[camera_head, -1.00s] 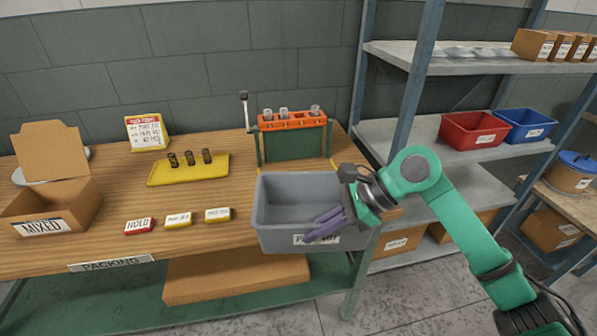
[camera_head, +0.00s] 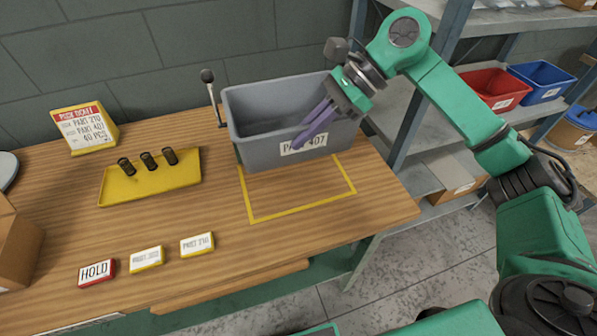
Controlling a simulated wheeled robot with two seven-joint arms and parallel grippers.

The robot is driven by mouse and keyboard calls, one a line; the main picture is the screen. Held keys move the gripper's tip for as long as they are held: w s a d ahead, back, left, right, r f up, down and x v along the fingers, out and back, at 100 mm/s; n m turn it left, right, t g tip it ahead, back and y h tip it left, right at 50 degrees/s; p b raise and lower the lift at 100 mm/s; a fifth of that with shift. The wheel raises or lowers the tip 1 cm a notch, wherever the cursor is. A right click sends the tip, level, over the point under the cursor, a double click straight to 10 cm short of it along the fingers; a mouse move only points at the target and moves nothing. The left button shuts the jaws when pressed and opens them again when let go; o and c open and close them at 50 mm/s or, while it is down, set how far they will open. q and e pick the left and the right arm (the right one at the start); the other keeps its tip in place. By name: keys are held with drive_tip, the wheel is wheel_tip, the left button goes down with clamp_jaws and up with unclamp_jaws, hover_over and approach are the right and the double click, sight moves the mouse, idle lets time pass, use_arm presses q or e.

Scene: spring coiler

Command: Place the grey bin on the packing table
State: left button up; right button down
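The grey bin (camera_head: 262,146), labelled PART 407, is upright and empty as far as I can see into it. It shows over the back part of a yellow outlined square (camera_head: 300,211) on the wooden packing table (camera_head: 215,275). I cannot tell whether its base touches the table. My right gripper (camera_head: 318,124) reaches in from the right, with its purple fingers at the bin's front right wall, and appears shut on it. The bin hides most of what stands behind it. My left gripper is not in view.
A yellow tray (camera_head: 130,190) with several dark springs and a ticket stand (camera_head: 84,130) are to the left. A red HOLD tag (camera_head: 97,273) and two yellow-edged tags lie in front. Shelving with red (camera_head: 490,88) and blue (camera_head: 541,82) bins stands at right.

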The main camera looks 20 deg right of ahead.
sight(310, 158)
wheel_tip(310, 158, down, 5)
drive_tip(key=shift+w+r+p, duration=0.15)
drive_tip(key=shift+p, duration=0.2)
drive_tip(key=f, duration=0.4)
drive_tip(key=shift+w+f+p, duration=0.25)
drive_tip(key=shift+p, duration=0.1)
wheel_tip(310, 158, down, 4)
drive_tip(key=shift+s+f+p, duration=0.1)
drive_tip(key=shift+p, duration=0.4)
drive_tip(key=shift+f, duration=0.15)
drive_tip(key=shift+f+b, duration=0.15)
drive_tip(key=shift+b, duration=0.15)
drive_tip(key=c, duration=1)
unclamp_jaws()
drive_tip(key=shift+c, duration=0.2)
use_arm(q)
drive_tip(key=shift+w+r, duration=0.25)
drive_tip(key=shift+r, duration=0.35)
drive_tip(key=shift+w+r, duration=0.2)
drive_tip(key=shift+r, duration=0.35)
